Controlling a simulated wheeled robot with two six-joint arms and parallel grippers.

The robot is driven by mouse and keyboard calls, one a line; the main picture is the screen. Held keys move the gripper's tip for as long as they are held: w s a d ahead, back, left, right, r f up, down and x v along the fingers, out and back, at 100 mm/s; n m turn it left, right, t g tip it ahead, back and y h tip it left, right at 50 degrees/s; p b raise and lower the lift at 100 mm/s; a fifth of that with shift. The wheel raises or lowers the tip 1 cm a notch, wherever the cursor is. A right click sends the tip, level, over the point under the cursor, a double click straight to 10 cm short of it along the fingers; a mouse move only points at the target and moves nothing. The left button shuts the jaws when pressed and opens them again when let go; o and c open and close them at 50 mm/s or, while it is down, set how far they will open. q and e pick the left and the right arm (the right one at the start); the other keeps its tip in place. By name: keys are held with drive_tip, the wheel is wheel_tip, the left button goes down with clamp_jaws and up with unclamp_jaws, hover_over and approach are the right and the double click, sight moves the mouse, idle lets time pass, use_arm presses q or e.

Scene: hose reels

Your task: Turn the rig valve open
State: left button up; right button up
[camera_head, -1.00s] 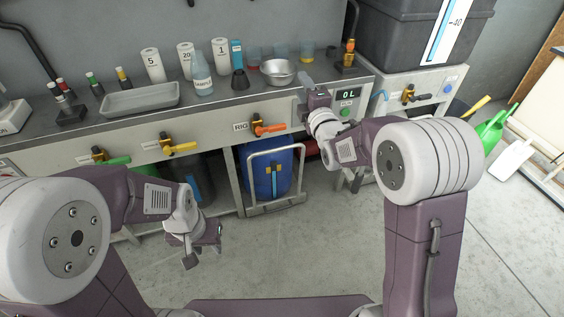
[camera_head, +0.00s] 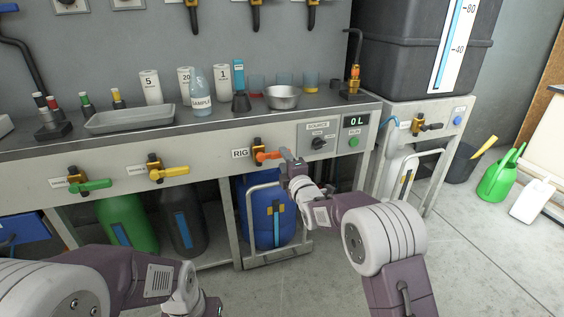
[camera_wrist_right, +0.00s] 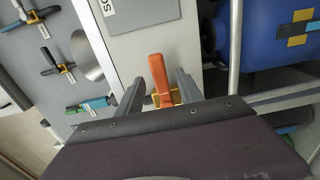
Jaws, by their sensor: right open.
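The rig valve (camera_head: 258,150) sits on the bench's front panel beside the "RIG" label (camera_head: 240,153). Its orange lever lies roughly level, pointing right. In the right wrist view, the orange lever (camera_wrist_right: 158,72) stands between the two fingers of my right gripper (camera_wrist_right: 160,80), with a gap on each side. In the head view my right gripper (camera_head: 285,158) is open at the lever's free end. My left gripper (camera_head: 208,305) is low at the bottom edge, mostly cut off, its fingers not clear.
A green-handled valve (camera_head: 92,185) and a yellow-handled valve (camera_head: 170,173) are to the left on the panel. A source knob (camera_head: 319,143) and "0L" display (camera_head: 356,121) are to the right. A blue barrel (camera_head: 262,215) stands below, behind a metal frame.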

drive_tip(key=shift+b+x, duration=0.3)
drive_tip(key=shift+x, duration=1.05)
clamp_jaws()
idle(0.4)
